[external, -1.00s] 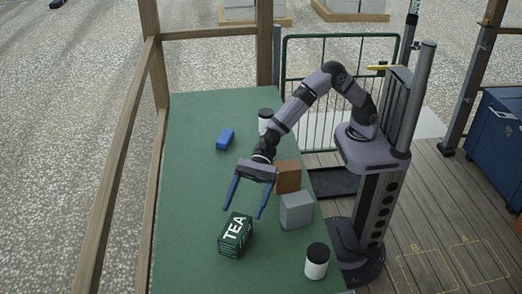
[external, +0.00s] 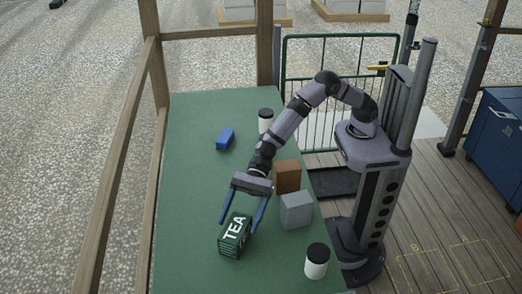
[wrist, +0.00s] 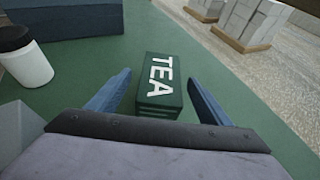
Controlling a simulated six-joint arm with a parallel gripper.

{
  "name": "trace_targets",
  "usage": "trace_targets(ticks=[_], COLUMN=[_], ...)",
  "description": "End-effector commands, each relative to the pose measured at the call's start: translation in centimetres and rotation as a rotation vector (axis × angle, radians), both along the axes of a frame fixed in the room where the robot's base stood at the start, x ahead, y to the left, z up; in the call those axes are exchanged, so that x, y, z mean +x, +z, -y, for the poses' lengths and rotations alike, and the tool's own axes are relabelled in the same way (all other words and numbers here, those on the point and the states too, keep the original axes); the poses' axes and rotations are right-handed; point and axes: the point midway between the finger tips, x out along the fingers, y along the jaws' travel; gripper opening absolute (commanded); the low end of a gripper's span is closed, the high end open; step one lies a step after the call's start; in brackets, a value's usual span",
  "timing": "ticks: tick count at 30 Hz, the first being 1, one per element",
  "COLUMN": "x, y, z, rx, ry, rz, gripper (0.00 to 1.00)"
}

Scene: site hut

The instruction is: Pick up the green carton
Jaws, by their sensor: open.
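The green carton (external: 235,237), a dark green box marked TEA, lies on the green table near its front left part. It also shows in the wrist view (wrist: 162,82), between and beyond my two blue fingers. My gripper (external: 239,228) is open, with one finger toward each side of the carton in the external view. In the wrist view my gripper (wrist: 160,95) has gaps between its fingers and the carton. I cannot tell whether the fingertips are level with the carton or still above it.
A grey box (external: 296,211) and a brown box (external: 287,177) stand to the right. A white cup with a dark lid (external: 317,262) is near the front right, another (external: 265,121) at the back. A blue block (external: 225,140) lies further back. The table's left side is clear.

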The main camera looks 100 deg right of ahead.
Motion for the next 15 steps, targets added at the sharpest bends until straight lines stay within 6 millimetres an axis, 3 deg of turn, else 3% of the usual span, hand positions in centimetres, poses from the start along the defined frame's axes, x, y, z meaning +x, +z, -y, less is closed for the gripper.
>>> trace_targets(ticks=[7, 15], x=[1.2, 1.6], y=[-0.9, -1.3], z=[-2.1, -2.8], rx=[0.000, 0.000], ry=[0.001, 0.000], rz=[-0.002, 0.000], gripper=[0.73, 0.73])
